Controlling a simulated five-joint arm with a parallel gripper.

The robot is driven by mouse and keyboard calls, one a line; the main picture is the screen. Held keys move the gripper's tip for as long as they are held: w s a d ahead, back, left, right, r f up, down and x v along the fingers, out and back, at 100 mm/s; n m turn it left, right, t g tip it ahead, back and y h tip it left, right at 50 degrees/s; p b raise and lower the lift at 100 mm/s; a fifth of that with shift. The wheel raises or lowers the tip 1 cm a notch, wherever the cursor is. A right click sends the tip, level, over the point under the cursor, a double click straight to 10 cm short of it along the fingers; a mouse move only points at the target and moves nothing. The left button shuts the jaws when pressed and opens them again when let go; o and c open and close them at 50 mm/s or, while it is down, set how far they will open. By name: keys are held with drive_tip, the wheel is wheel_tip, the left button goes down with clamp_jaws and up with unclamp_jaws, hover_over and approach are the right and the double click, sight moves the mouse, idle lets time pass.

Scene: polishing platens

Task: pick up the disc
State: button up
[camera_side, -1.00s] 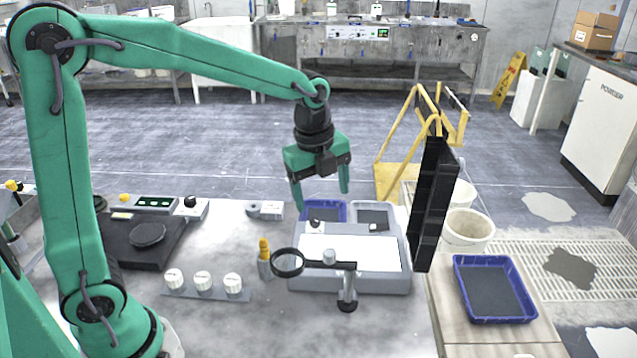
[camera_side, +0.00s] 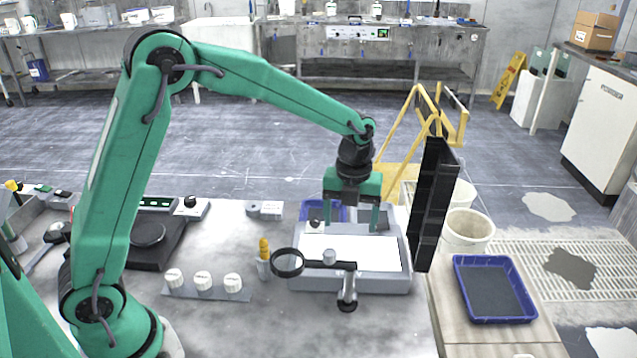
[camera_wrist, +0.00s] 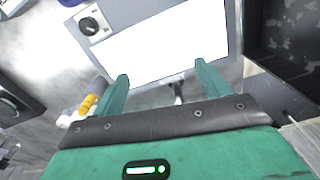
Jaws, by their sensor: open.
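My gripper (camera_side: 352,226) hangs over the far part of the white lit panel (camera_side: 365,254), fingers pointing down, apart and empty. In the wrist view its two fingers (camera_wrist: 160,72) frame the near edge of the bright panel (camera_wrist: 165,45). A dark round disc (camera_side: 148,235) lies flat on a black square unit (camera_side: 120,250) at the left, well away from my gripper. Three white round pieces (camera_side: 203,281) stand on a grey strip in front. I cannot tell which of these round things is the task's disc. No disc is between my fingers.
A magnifier ring (camera_side: 288,263) on a stand is at the panel's near edge, beside a yellow-topped bottle (camera_side: 264,258). A tall black panel (camera_side: 433,205) stands close to the right. A blue tray (camera_side: 493,290) lies further right. Bare table lies at the front.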

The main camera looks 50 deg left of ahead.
sight(349, 245)
drive_tip(key=shift+f, duration=0.75)
drive_tip(key=shift+f, duration=0.1)
drive_tip(key=shift+f, duration=2.5)
drive_tip(key=shift+c, duration=0.3)
drive_tip(key=c, duration=1.2)
drive_tip(key=shift+o, duration=0.2)
drive_tip(key=shift+r, duration=0.15)
wheel_tip(349, 245, up, 10)
